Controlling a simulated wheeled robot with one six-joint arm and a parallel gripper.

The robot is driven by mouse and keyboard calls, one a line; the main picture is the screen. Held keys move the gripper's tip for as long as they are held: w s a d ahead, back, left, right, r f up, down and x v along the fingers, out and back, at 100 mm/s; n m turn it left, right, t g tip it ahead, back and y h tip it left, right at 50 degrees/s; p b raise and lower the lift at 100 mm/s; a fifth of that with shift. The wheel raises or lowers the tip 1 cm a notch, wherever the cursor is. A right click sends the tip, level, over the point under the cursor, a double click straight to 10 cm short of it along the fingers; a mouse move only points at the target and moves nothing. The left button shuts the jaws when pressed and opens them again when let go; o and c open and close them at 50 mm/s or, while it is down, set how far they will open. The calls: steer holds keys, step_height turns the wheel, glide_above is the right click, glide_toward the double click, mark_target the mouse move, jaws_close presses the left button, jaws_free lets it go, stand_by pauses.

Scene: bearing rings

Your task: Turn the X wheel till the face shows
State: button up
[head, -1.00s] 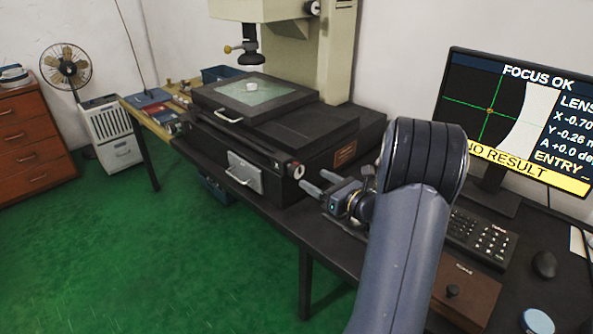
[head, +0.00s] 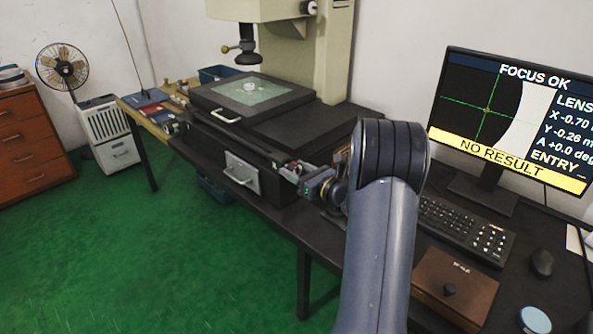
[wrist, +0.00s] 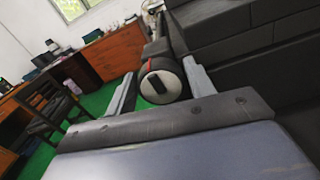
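In the head view my gripper (head: 298,172) is at the stage's front right corner and largely hides the wheel. The screen (head: 490,115) reads FOCUS OK, X -0.70, Y -0.26 and NO RESULT, with a curved dark and white edge right of the green cross.
A small pale ring (head: 249,86) lies on the glass of the measuring stage (head: 290,127) under the lens (head: 247,52). Green floor lies open in front.

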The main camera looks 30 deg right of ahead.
steer(key=c, duration=0.6)
steer(key=shift+f+n+b, duration=0.15)
steer(key=shift+n+b, duration=0.15)
steer(key=shift+b, duration=0.3)
steer(key=n+b, duration=0.1)
steer(key=b, duration=0.2)
steer(key=shift+f+n, duration=0.15)
steer(key=shift+n, duration=0.25)
steer(key=n+b, duration=0.4)
steer(key=b, duration=0.3)
steer(key=shift+a+f, duration=0.1)
steer(key=n+b, duration=0.4)
steer(key=b, duration=0.3)
steer(key=shift+a+n, duration=0.1)
steer(key=shift+n, duration=0.3)
steer(key=n+b, duration=0.2)
steer(key=b, duration=0.1)
steer(key=shift+s, duration=0.1)
steer(key=shift+r+n+b, duration=0.25)
steer(key=shift+n+b, duration=0.05)
steer(key=shift+n, duration=0.1)
